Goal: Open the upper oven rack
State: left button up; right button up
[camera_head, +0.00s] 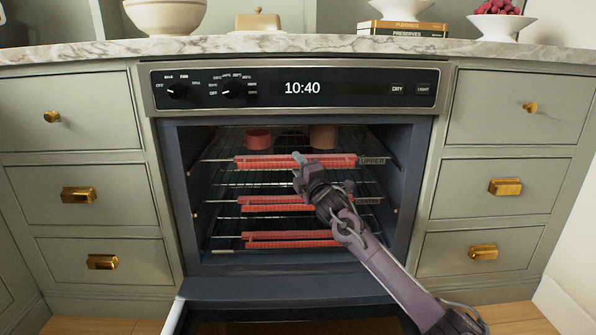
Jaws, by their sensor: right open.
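The oven (290,90) stands open with its door (280,290) folded down. The upper rack carries a red front strip (262,163) and a label reading "UPPER" (372,161). This rack sits inside the oven cavity, above two more racks with red strips. My right gripper (299,160) is open in front of the upper rack's red strip, near its middle, and hides a small part of it. I cannot tell whether the fingers touch the strip. My left gripper is not in view.
A red pot (258,139) and a brownish pot (323,136) stand toward the back of the upper rack. Lower red strips (270,208) sit beneath it. Drawers with brass handles (79,194) flank the oven. A marble counter (240,44) above holds bowls and books.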

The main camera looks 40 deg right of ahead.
jog(key=shift+w+r, duration=0.1)
jog(key=shift+w, duration=0.2)
jog(key=shift+c, duration=0.2)
grip_shut()
